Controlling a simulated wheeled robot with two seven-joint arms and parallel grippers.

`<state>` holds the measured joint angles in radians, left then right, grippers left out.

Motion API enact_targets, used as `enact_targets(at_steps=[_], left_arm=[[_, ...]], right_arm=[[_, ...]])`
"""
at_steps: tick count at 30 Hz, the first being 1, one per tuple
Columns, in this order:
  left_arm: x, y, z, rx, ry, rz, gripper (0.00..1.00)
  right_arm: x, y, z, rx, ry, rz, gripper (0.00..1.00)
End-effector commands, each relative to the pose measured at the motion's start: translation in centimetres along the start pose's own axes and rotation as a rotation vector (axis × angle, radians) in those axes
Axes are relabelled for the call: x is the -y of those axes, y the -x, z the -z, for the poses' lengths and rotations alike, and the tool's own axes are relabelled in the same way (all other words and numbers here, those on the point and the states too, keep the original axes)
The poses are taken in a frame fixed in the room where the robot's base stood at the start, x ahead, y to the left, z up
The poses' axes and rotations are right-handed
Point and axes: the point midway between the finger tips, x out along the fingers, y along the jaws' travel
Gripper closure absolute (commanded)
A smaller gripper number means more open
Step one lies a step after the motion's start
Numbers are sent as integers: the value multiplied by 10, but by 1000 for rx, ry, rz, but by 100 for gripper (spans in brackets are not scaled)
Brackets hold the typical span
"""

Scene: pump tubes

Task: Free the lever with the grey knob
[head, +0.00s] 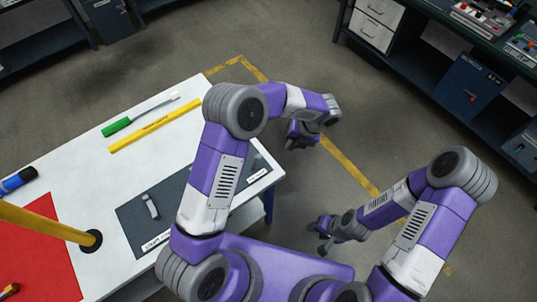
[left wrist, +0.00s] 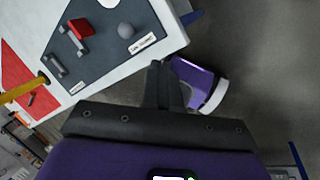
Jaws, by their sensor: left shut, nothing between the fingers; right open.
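In the left wrist view a grey ball-shaped knob (left wrist: 125,30) stands on a dark panel (left wrist: 102,52), beside a white label. A red block (left wrist: 81,28) stands left of the knob, apart from it, with a grey bar handle (left wrist: 55,65) further left. In the head view the panel (head: 128,213) shows in part; my left arm hides the knob and red block. My left gripper (head: 299,137) is shut and empty, off the table's right side above the floor; its fingers (left wrist: 160,80) show in the left wrist view. My right gripper (head: 323,238) is open and empty, lower down.
The white table (head: 60,160) carries a green-handled brush (head: 118,127), a yellow ruler (head: 155,125), a red mat (head: 40,260) and a yellow post (head: 45,222). Shelves with a white drawer unit (head: 376,22) stand at the upper right. Floor between is clear.

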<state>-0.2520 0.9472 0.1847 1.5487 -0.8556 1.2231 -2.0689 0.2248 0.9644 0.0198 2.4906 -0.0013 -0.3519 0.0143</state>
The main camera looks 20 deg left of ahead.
Motion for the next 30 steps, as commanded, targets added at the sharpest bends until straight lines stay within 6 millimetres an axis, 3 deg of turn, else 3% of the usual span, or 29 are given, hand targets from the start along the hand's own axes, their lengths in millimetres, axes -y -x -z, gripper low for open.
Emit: enact_targets(at_steps=[8, 14, 23, 30], left_arm=[[0, -7, 1, -4, 3, 0, 100], [0, -38, 1, -7, 2, -1, 100], [0, -102, 2, -6, 3, 0, 100], [-30, -113, 1, -4, 6, 2, 100]], right_arm=[[0, 0, 0, 0, 0, 0, 57], [0, -1, 0, 0, 0, 0, 57], [-1, -2, 0, 0, 0, 0, 57], [2, 4, 0, 0, 0, 0, 57]])
